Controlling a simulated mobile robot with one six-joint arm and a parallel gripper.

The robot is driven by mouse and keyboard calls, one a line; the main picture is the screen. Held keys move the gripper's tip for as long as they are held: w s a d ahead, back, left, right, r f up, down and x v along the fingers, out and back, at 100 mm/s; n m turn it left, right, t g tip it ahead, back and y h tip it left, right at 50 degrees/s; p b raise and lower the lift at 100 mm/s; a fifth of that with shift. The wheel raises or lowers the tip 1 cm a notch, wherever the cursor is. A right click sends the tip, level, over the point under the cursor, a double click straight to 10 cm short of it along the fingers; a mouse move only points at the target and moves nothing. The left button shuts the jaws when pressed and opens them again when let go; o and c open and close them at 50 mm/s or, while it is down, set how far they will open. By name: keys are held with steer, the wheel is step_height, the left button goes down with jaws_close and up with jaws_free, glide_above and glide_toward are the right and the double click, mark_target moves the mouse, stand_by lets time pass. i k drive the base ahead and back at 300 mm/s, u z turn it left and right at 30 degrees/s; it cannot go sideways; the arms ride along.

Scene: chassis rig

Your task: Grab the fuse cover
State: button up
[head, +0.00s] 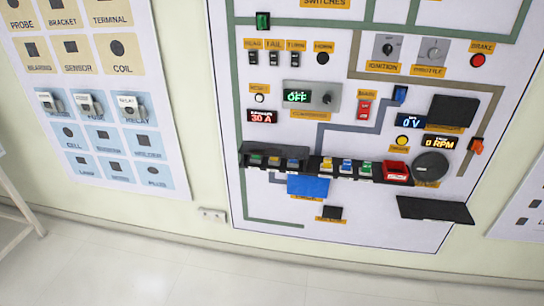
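My gripper is not in view in the head view. On the big white wall board, a black strip (313,172) carries several small coloured fuse-like parts. A dark, smoky box-like piece (290,151) sits at the strip's left end, with green and yellow parts showing at its lower front; it looks like the fuse cover, but I cannot read a label that confirms it. A flat black panel (435,210) sticks out lower right on the board; I cannot tell what it is.
A red box (396,172) and a round dark disc (430,166) sit at the strip's right. A blue block (308,186) is below. A parts chart (100,85) hangs left, a white frame (14,200) stands far left. The floor (150,270) in front is clear.

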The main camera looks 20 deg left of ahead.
mark_target(253, 148)
steer(key=k, duration=1.15)
steer(key=u, duration=0.55)
steer(key=i, duration=0.75)
steer(key=u, duration=1)
steer(key=i, duration=0.6)
steer(key=u, duration=0.7)
steer(key=i, duration=1.5)
steer(key=u, duration=0.25)
